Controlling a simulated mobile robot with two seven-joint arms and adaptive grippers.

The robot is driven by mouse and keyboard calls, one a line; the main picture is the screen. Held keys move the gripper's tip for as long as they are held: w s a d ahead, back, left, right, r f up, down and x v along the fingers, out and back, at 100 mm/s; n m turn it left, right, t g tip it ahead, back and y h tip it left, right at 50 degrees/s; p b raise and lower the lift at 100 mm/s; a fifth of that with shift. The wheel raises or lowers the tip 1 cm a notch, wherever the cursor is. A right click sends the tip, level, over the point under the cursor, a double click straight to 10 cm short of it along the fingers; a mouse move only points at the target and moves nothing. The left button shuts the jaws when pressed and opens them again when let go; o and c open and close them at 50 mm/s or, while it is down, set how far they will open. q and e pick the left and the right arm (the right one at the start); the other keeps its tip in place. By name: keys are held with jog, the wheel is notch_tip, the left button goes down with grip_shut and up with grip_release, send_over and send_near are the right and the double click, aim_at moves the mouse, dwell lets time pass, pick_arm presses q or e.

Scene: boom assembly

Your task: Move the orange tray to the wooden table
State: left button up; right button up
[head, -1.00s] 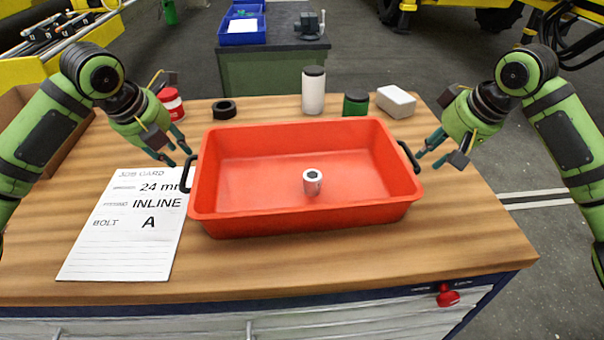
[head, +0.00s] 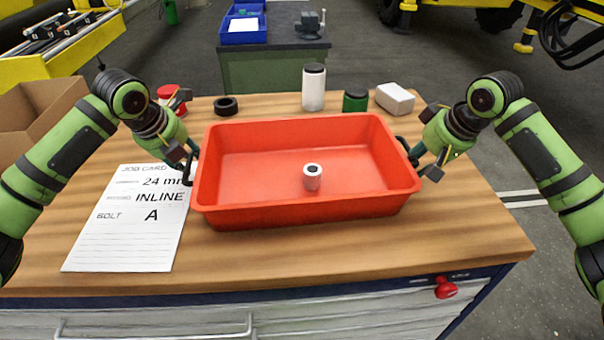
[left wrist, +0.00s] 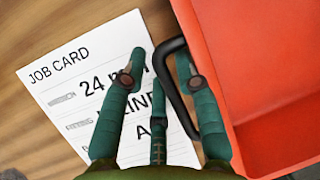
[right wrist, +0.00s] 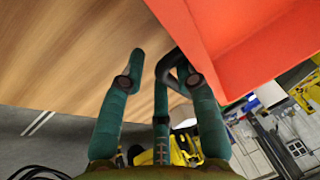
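The orange tray (head: 300,216) sits on the wood-topped workbench (head: 330,262), with a small white cylinder with a dark centre (head: 312,178) standing in it. My left gripper (head: 187,166) is at the tray's left side. In the left wrist view its fingers (left wrist: 160,55) are apart, with the black left handle (left wrist: 172,90) between them. My right gripper (head: 424,162) is at the tray's right side. In the right wrist view its fingers (right wrist: 157,56) are apart, with the right handle (right wrist: 168,68) between them, close to the right-hand finger. Neither gripper is closed.
A job card (head: 130,225) lies left of the tray. A black ring (head: 226,106), white bottle (head: 313,88), green jar (head: 355,101), white box (head: 395,99) and red-lidded container (head: 170,95) stand behind. A cardboard box (head: 38,115) is at left. A dark-topped bench (head: 275,45) stands beyond.

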pick_arm(q)
jog(key=shift+w+f, duration=0.15)
jog(key=shift+f, duration=0.05)
pick_arm(e)
jog(key=shift+w+f, duration=0.15)
jog(key=shift+f, duration=0.05)
pick_arm(q)
grip_shut()
pick_arm(e)
grip_shut()
jog(key=shift+r, duration=0.1)
pick_arm(q)
jog(key=shift+r, duration=0.2)
pick_arm(e)
jog(key=shift+r, duration=0.15)
